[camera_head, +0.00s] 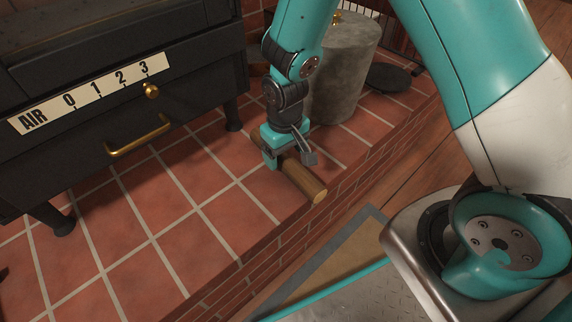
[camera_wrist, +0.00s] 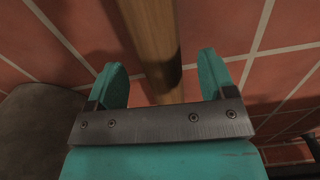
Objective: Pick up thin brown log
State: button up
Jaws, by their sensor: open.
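The thin brown log (camera_head: 304,180) lies on the red tiled hearth, its pale cut end toward the hearth's front edge. My gripper (camera_head: 287,162) is over the log's middle to far part, pointing down, with a finger on each side of it. In the wrist view the log (camera_wrist: 152,40) runs between the two teal fingers of my gripper (camera_wrist: 162,78), with a gap on both sides. The fingers are open and hold nothing. The log's far part is partly hidden behind my gripper in the head view.
A black stove (camera_head: 120,80) with a brass handle (camera_head: 138,136) stands on the left. A grey cylindrical bucket (camera_head: 345,70) stands just behind my gripper. The brick hearth edge (camera_head: 290,238) drops to the floor in front. Tiles left of the log are clear.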

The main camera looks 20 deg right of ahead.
aim_at(285, 155)
notch_tip(285, 155, down, 3)
jog(key=shift+w+b, duration=0.1)
jog(key=shift+b, duration=0.45)
jog(key=shift+c, duration=0.4)
jog(key=shift+r, duration=0.1)
jog(key=c, duration=1.1)
